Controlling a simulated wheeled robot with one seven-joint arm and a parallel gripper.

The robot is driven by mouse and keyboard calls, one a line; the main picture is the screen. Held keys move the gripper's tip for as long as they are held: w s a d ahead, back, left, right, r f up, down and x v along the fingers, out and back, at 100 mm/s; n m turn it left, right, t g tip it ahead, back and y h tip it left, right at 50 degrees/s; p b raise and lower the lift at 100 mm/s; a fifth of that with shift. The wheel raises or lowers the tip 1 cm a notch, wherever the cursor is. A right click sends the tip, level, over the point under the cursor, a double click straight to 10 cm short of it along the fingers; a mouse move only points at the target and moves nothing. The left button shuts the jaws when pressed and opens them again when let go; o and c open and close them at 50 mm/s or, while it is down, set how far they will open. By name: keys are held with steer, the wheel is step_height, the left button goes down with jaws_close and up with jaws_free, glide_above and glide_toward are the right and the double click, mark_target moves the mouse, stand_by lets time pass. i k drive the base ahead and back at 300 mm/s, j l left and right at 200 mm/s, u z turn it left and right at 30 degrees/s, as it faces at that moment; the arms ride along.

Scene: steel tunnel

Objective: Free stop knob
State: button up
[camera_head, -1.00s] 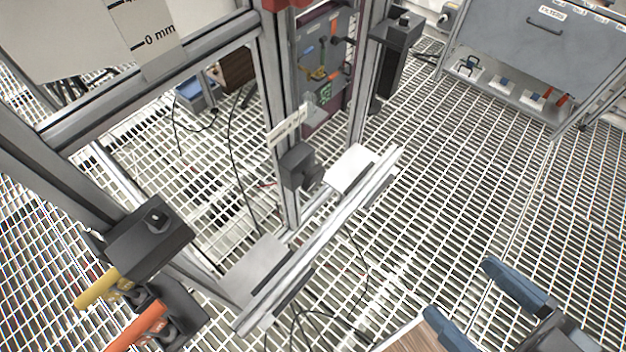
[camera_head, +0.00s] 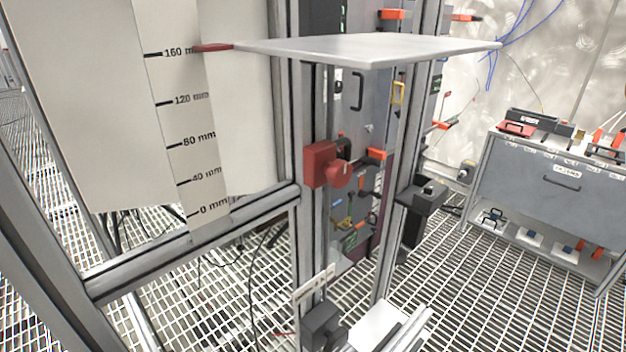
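A red box with a round red knob (camera_head: 339,175) is mounted on the upright of the metal frame, at the middle of the head view. A black box with a knob (camera_head: 322,327) sits lower on the same upright, near the bottom edge. I cannot tell from labels which one is the stop knob, as the tag above the black box is unreadable. A flat grey platform (camera_head: 375,48) spans the frame above the red knob. Its red pointer (camera_head: 213,47) is near the 160 mm mark of the scale (camera_head: 180,115). My gripper is out of view.
Behind the upright is a grey panel (camera_head: 343,110) with handles and orange parts. A black box (camera_head: 423,195) is on the right post. A grey cabinet (camera_head: 545,190) with tools on top stands at right. Open grating floor (camera_head: 455,290) lies between frame and cabinet.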

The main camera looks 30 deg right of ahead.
mark_target(338, 173)
steer(key=l+u, duration=0.2)
steer(key=u, duration=0.25)
steer(key=l+u, duration=0.2)
steer(key=u, duration=0.2)
steer(key=k+l+u, duration=0.15)
steer(key=l, duration=0.25)
steer(key=l+u, duration=0.15)
steer(key=l, duration=0.25)
steer(key=k+l+u, duration=0.15)
steer(key=l, duration=0.2)
steer(key=k+l+u, duration=0.15)
steer(key=l, duration=0.25)
steer(key=k+l+u, duration=0.1)
steer(key=k+l, duration=0.15)
steer(key=l, duration=0.2)
steer(key=k+l, duration=0.15)
steer(key=l, duration=0.15)
steer(key=k+l, duration=0.15)
steer(key=l, duration=0.2)
steer(key=k+l, duration=0.15)
steer(key=l, duration=0.15)
